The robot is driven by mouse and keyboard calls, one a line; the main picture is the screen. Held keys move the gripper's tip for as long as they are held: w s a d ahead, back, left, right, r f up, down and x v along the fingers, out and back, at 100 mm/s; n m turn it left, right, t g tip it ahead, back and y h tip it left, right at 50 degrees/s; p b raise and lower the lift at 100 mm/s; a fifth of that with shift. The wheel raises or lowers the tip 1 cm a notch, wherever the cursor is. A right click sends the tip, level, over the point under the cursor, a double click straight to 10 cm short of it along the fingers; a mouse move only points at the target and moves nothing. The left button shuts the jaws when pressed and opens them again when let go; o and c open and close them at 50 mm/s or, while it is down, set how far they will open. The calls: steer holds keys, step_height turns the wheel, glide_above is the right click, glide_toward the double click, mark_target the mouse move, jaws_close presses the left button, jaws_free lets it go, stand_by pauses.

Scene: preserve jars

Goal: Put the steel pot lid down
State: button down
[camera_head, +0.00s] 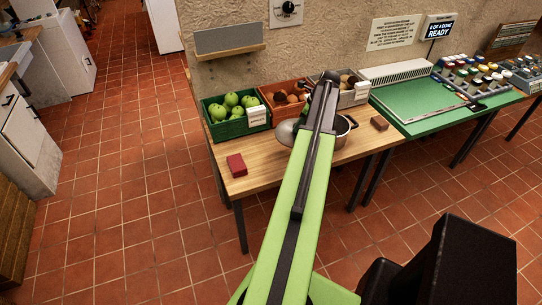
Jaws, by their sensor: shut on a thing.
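The steel pot lid (286,132) shows as a grey, rounded, tilted shape just left of my arm, over the wooden table. Its right part is hidden behind the arm. My gripper (328,78) is at the far end of my green arm, over the table. It is shut on the lid; the fingers and their contact are mostly hidden by the arm. A steel pot (344,128) stands on the table just right of the arm, its left side covered. I cannot tell whether the lid touches the table.
Along the table's back stand a green crate of apples (214,129), an orange crate (271,101) and a grey crate (361,91). A red block (237,165) lies front left, a brown block (379,123) at right. Bare wood (266,168) lies between red block and arm.

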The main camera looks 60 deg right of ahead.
steer(key=w+a+f+b, duration=0.2)
steer(key=f+b, duration=0.1)
steer(key=w+a+f+b, duration=0.3)
steer(key=f+b, duration=0.1)
steer(key=w+a+f+b, duration=0.3)
steer(key=f, duration=0.1)
steer(key=shift+w+f+b, duration=0.1)
steer(key=shift+f+b, duration=0.1)
steer(key=shift+b, duration=0.2)
steer(key=shift+r, duration=0.25)
steer(key=shift+f, duration=0.2)
steer(key=c, duration=1)
jaws_free()
steer(key=shift+r, duration=0.1)
